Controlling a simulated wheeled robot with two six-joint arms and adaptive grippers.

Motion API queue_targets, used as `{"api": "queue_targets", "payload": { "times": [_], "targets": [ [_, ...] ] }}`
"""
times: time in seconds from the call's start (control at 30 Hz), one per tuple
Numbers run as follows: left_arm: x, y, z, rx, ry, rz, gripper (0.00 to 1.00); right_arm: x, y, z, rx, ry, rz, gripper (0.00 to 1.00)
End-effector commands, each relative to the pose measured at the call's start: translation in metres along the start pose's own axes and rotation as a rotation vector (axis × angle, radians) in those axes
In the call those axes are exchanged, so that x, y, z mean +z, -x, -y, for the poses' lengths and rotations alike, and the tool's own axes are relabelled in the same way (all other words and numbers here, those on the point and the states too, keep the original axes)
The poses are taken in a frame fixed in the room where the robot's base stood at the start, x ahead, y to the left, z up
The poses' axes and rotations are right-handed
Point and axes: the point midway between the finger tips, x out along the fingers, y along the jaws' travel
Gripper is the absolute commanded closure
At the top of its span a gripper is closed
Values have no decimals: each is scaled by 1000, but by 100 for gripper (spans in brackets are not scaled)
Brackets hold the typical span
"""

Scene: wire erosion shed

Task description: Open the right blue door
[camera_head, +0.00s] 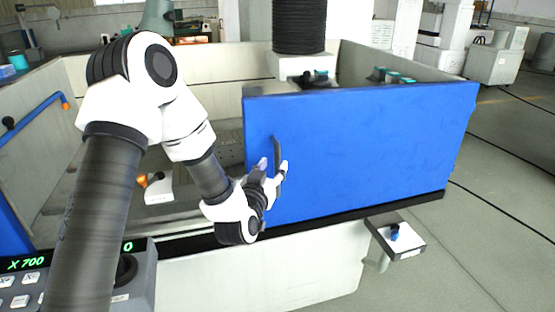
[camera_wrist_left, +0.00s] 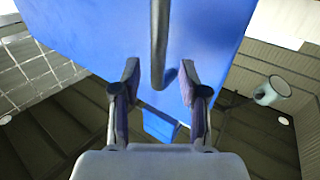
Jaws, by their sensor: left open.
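The right blue door (camera_head: 370,145) is a large flat panel in the middle and right of the head view. A wide open gap lies to its left. Its dark upright handle (camera_head: 277,150) is near the door's left edge; the handle (camera_wrist_left: 159,45) also shows in the wrist view. My left gripper (camera_head: 279,172) is at the handle's lower part. In the wrist view its two fingers (camera_wrist_left: 158,85) are apart, one on each side of the handle's end, with space between. I cannot tell whether either finger touches it. My right gripper is not in view.
The other blue door (camera_head: 12,232) shows at the far left edge. A control panel with a green readout (camera_head: 30,264) stands at lower left. A small shelf (camera_head: 405,240) juts out below the right door. Open floor (camera_head: 500,215) lies to the right.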

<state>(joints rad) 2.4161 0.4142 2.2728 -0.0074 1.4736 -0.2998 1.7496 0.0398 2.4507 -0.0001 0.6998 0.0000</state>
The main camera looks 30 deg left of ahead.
Motion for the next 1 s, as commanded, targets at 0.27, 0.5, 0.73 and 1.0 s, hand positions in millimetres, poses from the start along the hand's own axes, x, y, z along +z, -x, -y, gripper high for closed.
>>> {"api": "queue_targets", "payload": {
  "times": [0.27,0.5,0.73,1.0],
  "targets": [
    [0,-38,-1,2,-1,2,57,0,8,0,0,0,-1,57],
    [1,-39,-1,2,-1,4,64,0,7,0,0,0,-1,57],
    [1,-39,-1,2,-1,4,100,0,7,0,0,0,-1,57],
    [2,-45,-5,3,-3,2,100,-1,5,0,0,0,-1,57]
  ]
}}
